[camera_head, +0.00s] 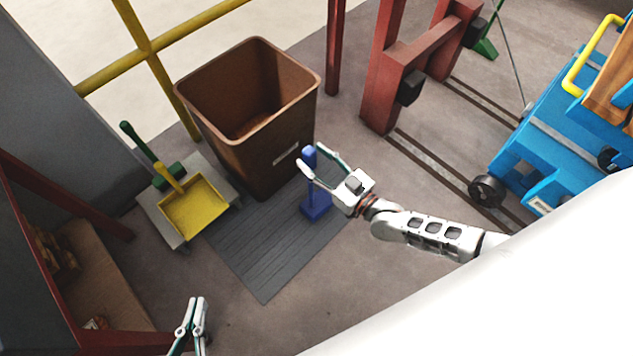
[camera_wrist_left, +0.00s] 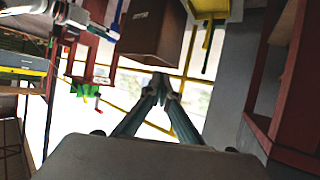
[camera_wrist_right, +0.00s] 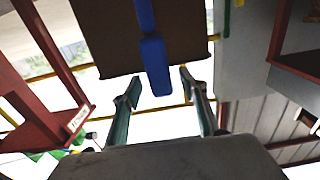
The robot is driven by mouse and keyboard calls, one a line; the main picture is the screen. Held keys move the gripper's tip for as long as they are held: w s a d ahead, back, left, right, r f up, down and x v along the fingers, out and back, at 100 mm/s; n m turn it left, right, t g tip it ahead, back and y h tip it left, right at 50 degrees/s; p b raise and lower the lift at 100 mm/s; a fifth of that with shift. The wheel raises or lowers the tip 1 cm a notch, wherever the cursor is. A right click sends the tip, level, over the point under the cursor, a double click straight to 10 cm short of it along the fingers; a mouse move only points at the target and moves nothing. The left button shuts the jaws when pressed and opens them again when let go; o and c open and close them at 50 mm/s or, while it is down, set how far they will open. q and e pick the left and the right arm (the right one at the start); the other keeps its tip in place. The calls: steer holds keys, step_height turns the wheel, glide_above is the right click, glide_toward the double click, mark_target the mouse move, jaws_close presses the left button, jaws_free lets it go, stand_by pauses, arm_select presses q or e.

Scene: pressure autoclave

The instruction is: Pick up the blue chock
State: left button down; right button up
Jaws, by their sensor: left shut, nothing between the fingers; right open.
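The blue chock (camera_head: 316,208) stands upright on the dark grey slatted mat (camera_head: 262,278), with its handle pointing up. My right gripper (camera_head: 311,158) is open at the top of the handle, a finger on either side. In the right wrist view the blue handle (camera_wrist_right: 155,62) reaches down between the tips of the open right gripper (camera_wrist_right: 159,82), with gaps on both sides. Contact cannot be seen. My left gripper (camera_head: 192,304) is shut and empty at the lower left, well away from the chock. Its closed fingers (camera_wrist_left: 160,84) also show in the left wrist view.
A brown bin (camera_head: 235,140) stands just behind the chock. A yellow dustpan (camera_head: 194,207) and green brush (camera_head: 140,143) lie on a grey platform to the left. A red frame (camera_head: 378,95) and a blue wheeled cart (camera_head: 530,160) stand to the right. Floor in front is clear.

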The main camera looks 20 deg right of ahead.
steer(key=shift+x, duration=1.1)
jaws_close()
steer(key=shift+r, duration=0.1)
